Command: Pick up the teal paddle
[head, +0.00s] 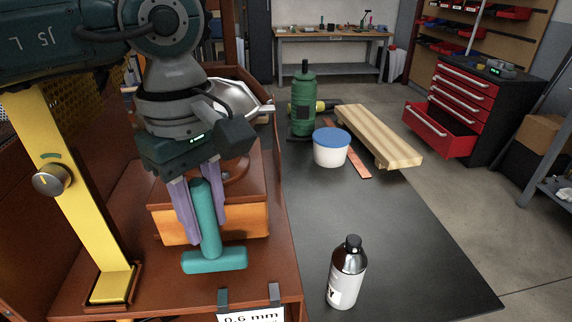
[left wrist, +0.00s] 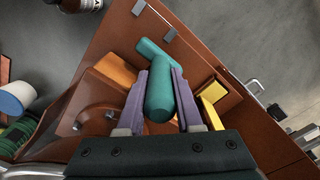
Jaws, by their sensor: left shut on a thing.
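The teal paddle (head: 207,225) has a rounded shaft and a wider crosspiece at its lower end. My left gripper (head: 202,205) is shut on its shaft, with one purple finger on each side. In the head view the paddle hangs upright with its crosspiece down, in front of an orange block on the brown roaster frame. In the left wrist view the paddle (left wrist: 160,90) lies between the two fingers, its crosspiece pointing away. I cannot tell whether the crosspiece touches the brown surface below. My right gripper is not in view.
A yellow post (head: 75,190) with a knob stands left of the gripper. A metal bowl (head: 238,97) is behind it. On the dark table are a bottle (head: 346,275), a blue-lidded tub (head: 331,148), a green canister (head: 303,105) and a wooden plank (head: 380,135).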

